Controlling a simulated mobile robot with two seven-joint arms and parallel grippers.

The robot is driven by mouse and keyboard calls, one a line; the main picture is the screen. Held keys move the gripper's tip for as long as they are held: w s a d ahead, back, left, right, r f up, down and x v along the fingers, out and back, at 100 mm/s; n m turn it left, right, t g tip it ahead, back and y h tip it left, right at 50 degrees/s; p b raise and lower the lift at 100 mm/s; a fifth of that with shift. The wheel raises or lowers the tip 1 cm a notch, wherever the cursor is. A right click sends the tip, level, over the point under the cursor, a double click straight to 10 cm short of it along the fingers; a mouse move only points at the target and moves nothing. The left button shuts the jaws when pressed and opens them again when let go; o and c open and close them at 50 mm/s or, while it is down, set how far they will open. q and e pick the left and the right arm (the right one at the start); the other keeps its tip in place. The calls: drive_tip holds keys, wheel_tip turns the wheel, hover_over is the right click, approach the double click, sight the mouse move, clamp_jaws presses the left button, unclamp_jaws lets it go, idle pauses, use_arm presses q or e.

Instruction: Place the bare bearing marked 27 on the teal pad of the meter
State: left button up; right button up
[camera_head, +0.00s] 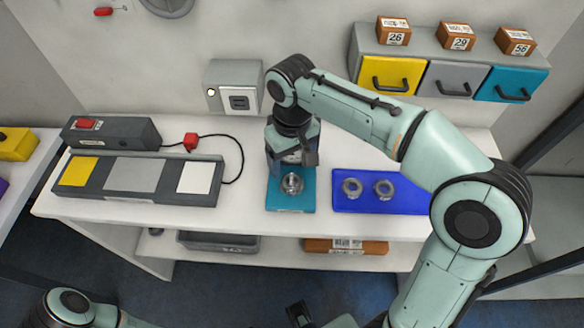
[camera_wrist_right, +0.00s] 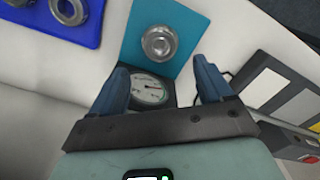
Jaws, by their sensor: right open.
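A bare metal bearing (camera_head: 292,184) lies flat on the teal pad (camera_head: 291,204) of the meter. In the right wrist view the bearing (camera_wrist_right: 160,42) sits on the pad (camera_wrist_right: 183,18), with the meter's dial (camera_wrist_right: 150,90) beside it. No number on it is legible. My right gripper (camera_head: 301,158) is over the dial end of the meter, pointing down. In the wrist view its two fingers (camera_wrist_right: 160,86) are apart with nothing held, and the bearing lies beyond them. A dark piece at the bottom edge may be my left gripper (camera_head: 300,314); its jaws are unclear.
Two bearings (camera_head: 352,187) (camera_head: 383,188) lie on a blue mat (camera_head: 365,205) right of the meter. A tray with yellow, grey and white panels (camera_head: 137,177) is at left. Yellow, grey and teal drawers (camera_head: 391,76) at back right carry boxes marked 26, 29 and 56.

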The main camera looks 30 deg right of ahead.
wheel_tip(320, 180, up, 4)
drive_tip(key=shift+r+p, duration=0.25)
drive_tip(key=shift+p, duration=0.1)
drive_tip(key=shift+s, duration=0.1)
idle(0.3)
